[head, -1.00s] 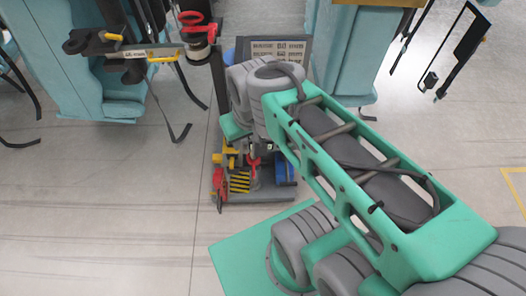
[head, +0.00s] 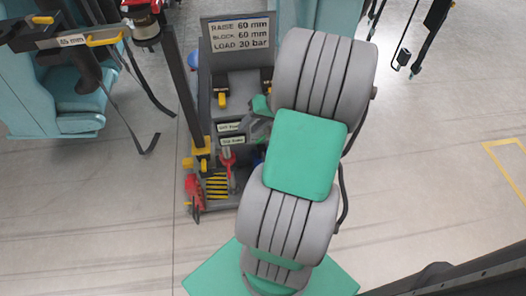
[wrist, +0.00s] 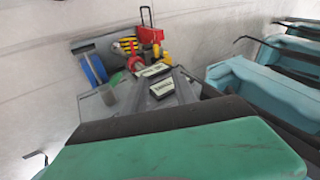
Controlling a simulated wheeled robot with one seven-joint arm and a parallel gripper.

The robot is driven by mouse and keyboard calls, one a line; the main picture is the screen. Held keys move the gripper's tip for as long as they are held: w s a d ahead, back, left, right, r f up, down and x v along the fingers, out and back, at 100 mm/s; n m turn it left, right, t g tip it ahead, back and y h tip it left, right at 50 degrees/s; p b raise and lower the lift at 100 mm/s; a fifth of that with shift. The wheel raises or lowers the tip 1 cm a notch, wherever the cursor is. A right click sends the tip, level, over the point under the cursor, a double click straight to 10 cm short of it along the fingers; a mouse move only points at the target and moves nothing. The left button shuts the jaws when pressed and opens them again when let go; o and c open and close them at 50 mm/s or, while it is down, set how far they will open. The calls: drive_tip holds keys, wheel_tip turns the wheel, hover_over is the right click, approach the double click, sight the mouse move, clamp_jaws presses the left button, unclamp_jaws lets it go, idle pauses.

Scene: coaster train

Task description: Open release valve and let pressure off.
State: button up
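A grey cart (head: 235,85) stands ahead of me with two small white labels (head: 231,134), too small to read surely. Below the labels is a red fitting (head: 228,160), possibly the valve; in the wrist view a red fitting (wrist: 136,62) shows beside the labels (wrist: 153,70). My gripper (head: 258,118) is at the cart's right side, near the labels, mostly hidden behind my own arm. Its fingers cannot be made out clearly, and I see no contact with the red fitting. The wrist view is half filled by green and black parts of mine.
A sign (head: 238,35) on the cart reads RAISE 60 mm, BLOCK 60 mm, LOAD 30 bar. A dark post (head: 184,90) stands at the cart's left. Teal seats (head: 75,95) are at the left, more (wrist: 250,85) in the wrist view.

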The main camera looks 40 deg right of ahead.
sight(265, 138)
drive_tip(key=s+d+f+m+t+b, duration=0.25)
drive_tip(key=s+d+f, duration=0.25)
drive_tip(key=d+f, duration=0.25)
drive_tip(key=shift+t, duration=0.35)
drive_tip(key=x, duration=0.3)
drive_tip(key=b+x, duration=0.1)
drive_tip(key=x, duration=0.2)
drive_tip(key=shift+w, duration=0.55)
drive_tip(key=shift+c, duration=0.2)
clamp_jaws()
